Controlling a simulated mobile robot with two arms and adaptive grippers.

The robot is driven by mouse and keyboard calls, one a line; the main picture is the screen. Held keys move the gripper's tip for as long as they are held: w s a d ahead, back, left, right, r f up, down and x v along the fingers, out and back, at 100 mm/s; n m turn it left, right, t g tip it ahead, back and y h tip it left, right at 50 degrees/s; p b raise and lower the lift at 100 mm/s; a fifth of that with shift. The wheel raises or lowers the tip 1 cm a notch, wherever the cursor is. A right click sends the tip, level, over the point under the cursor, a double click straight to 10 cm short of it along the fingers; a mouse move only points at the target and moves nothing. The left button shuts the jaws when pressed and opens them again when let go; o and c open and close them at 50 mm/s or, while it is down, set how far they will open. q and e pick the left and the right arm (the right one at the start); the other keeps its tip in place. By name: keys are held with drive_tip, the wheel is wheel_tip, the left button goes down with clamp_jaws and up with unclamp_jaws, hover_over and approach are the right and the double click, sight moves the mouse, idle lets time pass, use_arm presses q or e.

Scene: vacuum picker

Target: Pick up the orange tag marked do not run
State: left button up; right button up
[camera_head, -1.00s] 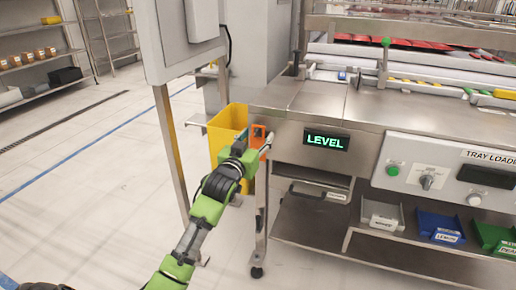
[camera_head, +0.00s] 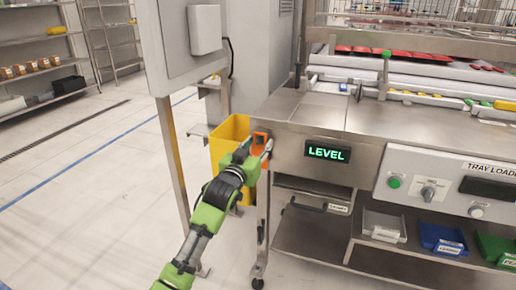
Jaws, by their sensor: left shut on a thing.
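The orange tag (camera_head: 259,139) is at the left end of the steel machine, by the corner of its front panel. My left gripper (camera_head: 257,147) reaches up to it from below left and is shut on it, with a finger showing on its right side. The lettering on the tag is too small to read. The left wrist hides the lower part of the tag. My right gripper is out of view.
A yellow bin (camera_head: 228,137) stands behind my left gripper. The steel machine (camera_head: 325,185) with a green LEVEL display (camera_head: 327,152) fills the right. Small bins (camera_head: 443,239) sit on its lower shelf. A grey cabinet post (camera_head: 172,160) stands left. The floor at left is clear.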

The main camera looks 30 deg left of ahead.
use_arm(q)
drive_tip(key=p+v, duration=0.2)
drive_tip(key=v, duration=1.6)
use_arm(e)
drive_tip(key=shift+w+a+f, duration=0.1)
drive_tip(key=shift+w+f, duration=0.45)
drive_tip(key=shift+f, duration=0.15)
use_arm(q)
drive_tip(key=shift+a+p, duration=0.1)
drive_tip(key=shift+p, duration=0.2)
